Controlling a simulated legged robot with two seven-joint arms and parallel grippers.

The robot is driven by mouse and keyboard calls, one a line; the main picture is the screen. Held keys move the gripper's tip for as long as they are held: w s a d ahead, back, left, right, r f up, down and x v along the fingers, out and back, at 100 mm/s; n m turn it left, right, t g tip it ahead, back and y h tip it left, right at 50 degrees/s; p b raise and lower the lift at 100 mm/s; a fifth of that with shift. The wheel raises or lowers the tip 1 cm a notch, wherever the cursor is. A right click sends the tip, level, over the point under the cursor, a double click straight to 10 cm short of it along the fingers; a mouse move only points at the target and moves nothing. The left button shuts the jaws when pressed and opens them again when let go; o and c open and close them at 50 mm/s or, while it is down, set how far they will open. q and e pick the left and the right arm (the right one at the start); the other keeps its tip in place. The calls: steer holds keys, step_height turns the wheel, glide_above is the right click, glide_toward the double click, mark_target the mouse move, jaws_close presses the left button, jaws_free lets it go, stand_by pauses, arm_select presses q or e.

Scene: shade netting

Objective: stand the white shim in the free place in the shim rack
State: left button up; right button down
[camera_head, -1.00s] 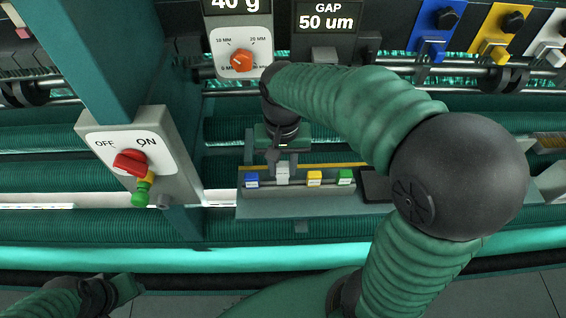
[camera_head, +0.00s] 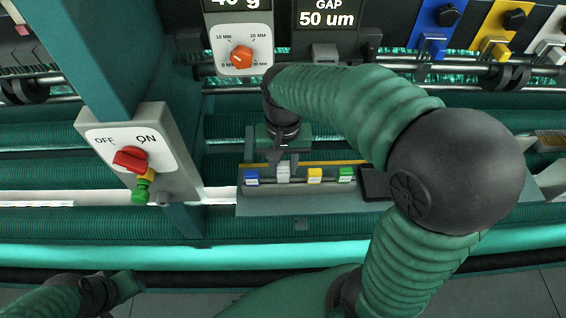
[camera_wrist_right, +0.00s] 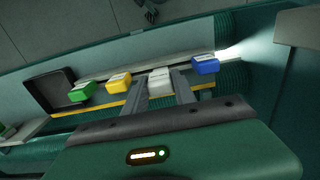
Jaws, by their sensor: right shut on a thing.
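The shim rack (camera_head: 300,205) is a grey ledge with a row of coloured shims. The white shim (camera_head: 283,172) stands in the row between the blue shim (camera_head: 251,177) and the yellow shim (camera_head: 314,176), with the green shim (camera_head: 345,175) beyond. My right gripper (camera_head: 282,160) reaches down from above onto the white shim. In the right wrist view its two fingers (camera_wrist_right: 158,92) lie on either side of the white shim (camera_wrist_right: 160,82), shut on it. The shim's lower end is hidden, so its seating cannot be told. My left gripper (camera_head: 125,287) is at the lower left, away from the rack.
A black tray (camera_head: 376,184) adjoins the rack's right end; it also shows in the right wrist view (camera_wrist_right: 55,92). A switch box (camera_head: 140,158) with a red knob stands left of the rack. Blue, yellow and white blocks (camera_head: 492,40) hang at the upper right.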

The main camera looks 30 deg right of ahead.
mark_target(283, 176)
steer(key=shift+f, duration=0.25)
steer(key=shift+f+b, duration=0.65)
steer(key=shift+f, duration=0.2)
steer(key=shift+f, duration=0.2)
steer(key=shift+f+b, duration=0.4)
steer(key=shift+f, duration=0.1)
steer(key=shift+f, duration=0.2)
steer(key=c, duration=0.9)
jaws_free()
steer(key=shift+c, duration=0.2)
